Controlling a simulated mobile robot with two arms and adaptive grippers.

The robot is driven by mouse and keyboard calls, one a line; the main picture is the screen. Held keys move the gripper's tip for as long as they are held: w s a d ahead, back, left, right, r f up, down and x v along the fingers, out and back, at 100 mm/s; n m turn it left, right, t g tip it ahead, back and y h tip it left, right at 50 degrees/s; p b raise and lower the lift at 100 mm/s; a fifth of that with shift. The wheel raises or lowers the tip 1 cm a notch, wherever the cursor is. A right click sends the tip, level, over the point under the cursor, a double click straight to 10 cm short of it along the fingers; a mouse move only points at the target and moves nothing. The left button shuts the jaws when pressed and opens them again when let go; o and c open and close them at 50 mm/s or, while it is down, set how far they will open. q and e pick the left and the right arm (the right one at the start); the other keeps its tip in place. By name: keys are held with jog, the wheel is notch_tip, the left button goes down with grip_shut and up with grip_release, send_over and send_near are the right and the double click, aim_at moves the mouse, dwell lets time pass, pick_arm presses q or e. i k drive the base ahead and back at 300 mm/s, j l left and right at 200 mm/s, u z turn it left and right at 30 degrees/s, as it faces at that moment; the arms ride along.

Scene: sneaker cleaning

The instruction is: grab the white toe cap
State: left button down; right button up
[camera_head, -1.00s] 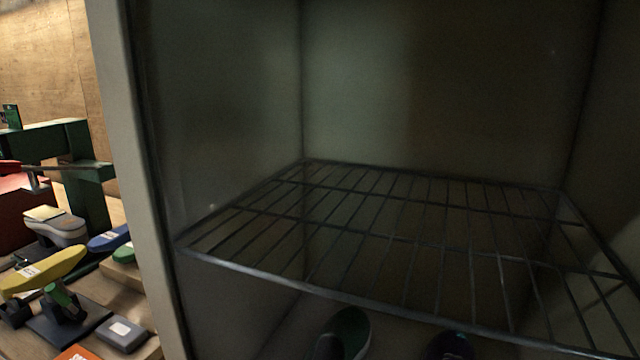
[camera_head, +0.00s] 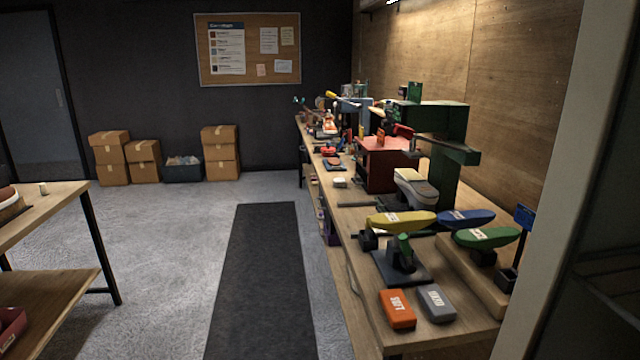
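I cannot make out the white toe cap for certain. A small whitish piece (camera_head: 43,188) stands on the wooden table (camera_head: 62,206) at the left edge, too small to identify. Beside it is part of a brown shoe with a white sole (camera_head: 8,196), cut off by the frame edge. A pale shoe-like form (camera_head: 416,188) with a light block on top sits on the long workbench (camera_head: 362,292) at the right. Neither of my grippers is in view.
A cabinet edge (camera_head: 548,190) stands close at right. A dark floor mat (camera_head: 262,285) lies clear between the tables. Boxes (camera_head: 220,152) stand at the back.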

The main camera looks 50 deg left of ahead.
aim_at(339, 182)
jog(key=j+u, duration=0.1)
jog(key=u, duration=1.6)
jog(key=i+u, duration=0.5)
jog(key=i, duration=1.2)
jog(key=i+z, duration=0.15)
jog(key=i, duration=0.3)
jog(key=i+j+z, duration=0.1)
jog(key=i, duration=0.3)
jog(key=i+j+z, duration=0.15)
jog(key=i, duration=0.3)
jog(key=i+j+z, duration=0.1)
jog(key=i, duration=0.3)
jog(key=j, duration=0.1)
